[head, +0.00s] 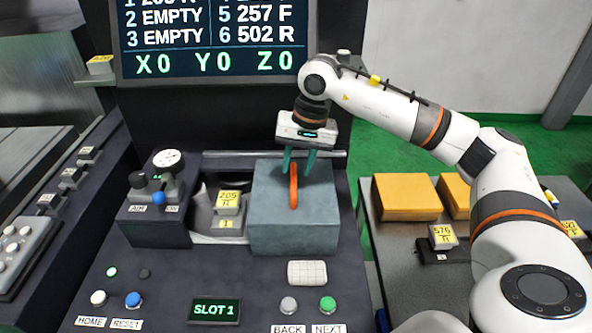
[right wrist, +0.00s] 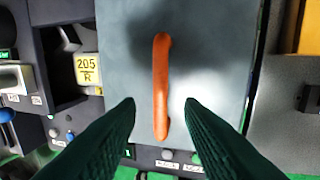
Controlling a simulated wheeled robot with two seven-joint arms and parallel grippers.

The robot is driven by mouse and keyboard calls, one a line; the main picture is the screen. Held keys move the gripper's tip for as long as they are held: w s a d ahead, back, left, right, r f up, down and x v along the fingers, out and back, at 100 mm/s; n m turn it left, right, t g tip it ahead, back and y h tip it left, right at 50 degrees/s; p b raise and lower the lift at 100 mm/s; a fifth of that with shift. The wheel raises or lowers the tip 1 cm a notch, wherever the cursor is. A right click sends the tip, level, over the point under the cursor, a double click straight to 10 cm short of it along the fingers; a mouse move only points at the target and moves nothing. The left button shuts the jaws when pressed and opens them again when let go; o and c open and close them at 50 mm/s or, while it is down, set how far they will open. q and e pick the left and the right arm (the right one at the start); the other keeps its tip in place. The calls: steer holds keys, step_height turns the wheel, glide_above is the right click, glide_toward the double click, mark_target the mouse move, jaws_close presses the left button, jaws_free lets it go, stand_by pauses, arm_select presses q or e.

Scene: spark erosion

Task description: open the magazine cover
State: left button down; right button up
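The magazine cover (head: 268,200) is a grey-blue box lid with an orange bar handle (head: 293,188) on its top. It stands over the right part of the console's magazine; a bay to its left is uncovered. The cover also fills the middle of the right wrist view (right wrist: 205,60), with the handle (right wrist: 161,85) upright there. My right gripper (head: 298,165) points down over the cover with its green fingers apart. In the right wrist view the fingers (right wrist: 157,108) lie either side of the handle's lower part, with gaps on both sides. My left gripper is out of view.
Left of the cover, a block labelled 205 R (head: 228,201) sits in the open bay. A gauge and knob unit (head: 160,190) stands further left. Buttons and a SLOT 1 display (head: 214,311) are in front. Orange boxes (head: 406,197) lie on the right table. A screen (head: 217,40) stands behind.

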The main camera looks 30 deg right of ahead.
step_height(320, 180, up, 10)
steer(key=s+d+b, duration=0.1)
steer(key=shift+d+f, duration=0.2)
steer(key=shift+d, duration=0.15)
